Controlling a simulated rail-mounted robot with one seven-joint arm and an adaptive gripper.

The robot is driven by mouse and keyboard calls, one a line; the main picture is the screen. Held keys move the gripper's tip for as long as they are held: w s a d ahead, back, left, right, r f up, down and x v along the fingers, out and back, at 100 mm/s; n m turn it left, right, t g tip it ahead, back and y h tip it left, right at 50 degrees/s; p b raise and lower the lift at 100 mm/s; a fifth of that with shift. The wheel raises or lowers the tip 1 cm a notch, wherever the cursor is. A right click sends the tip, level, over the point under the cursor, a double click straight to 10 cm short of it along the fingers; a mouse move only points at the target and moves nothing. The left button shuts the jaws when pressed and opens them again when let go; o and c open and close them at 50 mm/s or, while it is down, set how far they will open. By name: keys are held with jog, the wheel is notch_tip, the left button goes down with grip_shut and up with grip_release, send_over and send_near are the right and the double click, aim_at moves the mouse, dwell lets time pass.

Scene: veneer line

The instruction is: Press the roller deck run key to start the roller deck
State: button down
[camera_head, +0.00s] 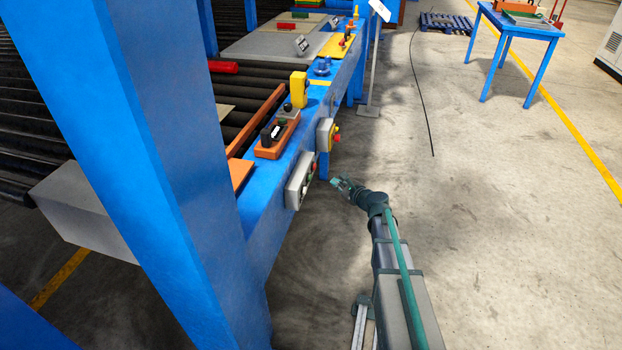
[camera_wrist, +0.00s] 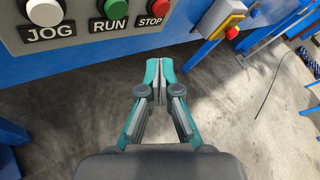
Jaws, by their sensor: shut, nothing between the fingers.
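The key box (camera_head: 297,180) is a grey panel on the side of the blue rail. In the wrist view it carries a white key marked JOG (camera_wrist: 45,11), a green key marked RUN (camera_wrist: 115,8) and a red key marked STOP (camera_wrist: 158,8). The green RUN key is the roller deck run key by its label. My gripper (camera_wrist: 158,65) is shut and empty, below the panel and apart from the keys. In the head view my gripper (camera_head: 338,183) is just right of the box, pointing toward the rail.
A yellow-and-grey box with a red button (camera_head: 327,134) sits farther along the rail. Tools and an orange tray (camera_head: 268,152) lie on the rail top. A large blue post (camera_head: 150,150) stands at left.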

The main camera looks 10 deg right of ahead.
aim_at(310, 178)
jog(key=shift+w+a, duration=0.35)
jog(key=shift+a, duration=0.55)
jog(key=shift+w+a, duration=0.4)
jog(key=shift+a, duration=0.55)
jog(key=shift+w+a, duration=0.35)
jog(key=shift+a, duration=0.55)
jog(key=shift+a, duration=0.15)
jog(key=shift+w+a, duration=0.15)
jog(key=shift+a, duration=0.1)
